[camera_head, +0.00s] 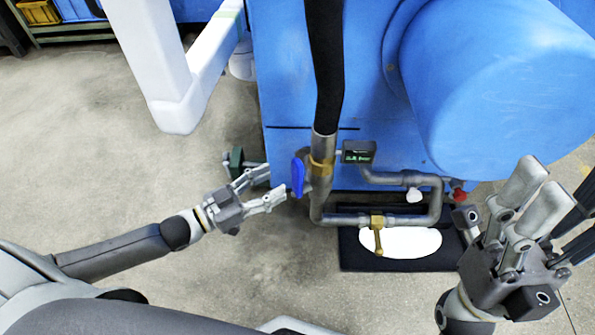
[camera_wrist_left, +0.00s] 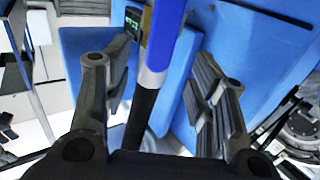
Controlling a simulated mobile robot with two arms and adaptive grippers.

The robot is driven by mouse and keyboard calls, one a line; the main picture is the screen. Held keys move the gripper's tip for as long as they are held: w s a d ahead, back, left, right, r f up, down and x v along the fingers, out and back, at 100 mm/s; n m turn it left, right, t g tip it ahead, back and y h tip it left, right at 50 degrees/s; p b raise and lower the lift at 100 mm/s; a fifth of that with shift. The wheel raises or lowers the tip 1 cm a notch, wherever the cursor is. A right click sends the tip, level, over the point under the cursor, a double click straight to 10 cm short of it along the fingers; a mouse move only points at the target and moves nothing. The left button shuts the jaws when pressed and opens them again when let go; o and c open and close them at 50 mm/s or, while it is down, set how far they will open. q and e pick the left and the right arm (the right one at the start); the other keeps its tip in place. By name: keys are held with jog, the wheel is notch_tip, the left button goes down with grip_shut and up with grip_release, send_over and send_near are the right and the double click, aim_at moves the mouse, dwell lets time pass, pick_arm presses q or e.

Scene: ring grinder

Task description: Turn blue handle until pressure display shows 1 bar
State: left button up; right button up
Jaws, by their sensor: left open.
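The blue handle (camera_head: 297,177) is on a valve on the vertical pipe, under the black hose. My left gripper (camera_head: 276,186) is open, with its fingertips just left of the handle; whether they touch it is unclear. In the left wrist view a blue bar (camera_wrist_left: 168,35) stands between the spread fingers (camera_wrist_left: 160,75), apparently the handle. The pressure display (camera_head: 358,151) is a small dark box with green digits too small to read; it also shows in the left wrist view (camera_wrist_left: 132,22). My right gripper (camera_head: 540,185) is raised at the right, fingers apart and empty.
A large blue machine (camera_head: 300,90) fills the back. Grey pipes (camera_head: 435,200) run right of the valve, with a brass lever (camera_head: 378,238) below, over a black mat (camera_head: 360,261) with a white patch. The concrete floor at left is free.

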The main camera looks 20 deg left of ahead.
aim_at(294, 172)
pick_arm(q)
jog(key=b+x, duration=0.2)
jog(key=x, duration=0.4)
jog(key=shift+w+d+f, duration=0.1)
jog(key=shift+w+d, duration=0.1)
jog(key=shift+w, duration=0.1)
jog(key=shift+w+d, duration=0.4)
jog(key=shift+w, duration=0.1)
grip_shut()
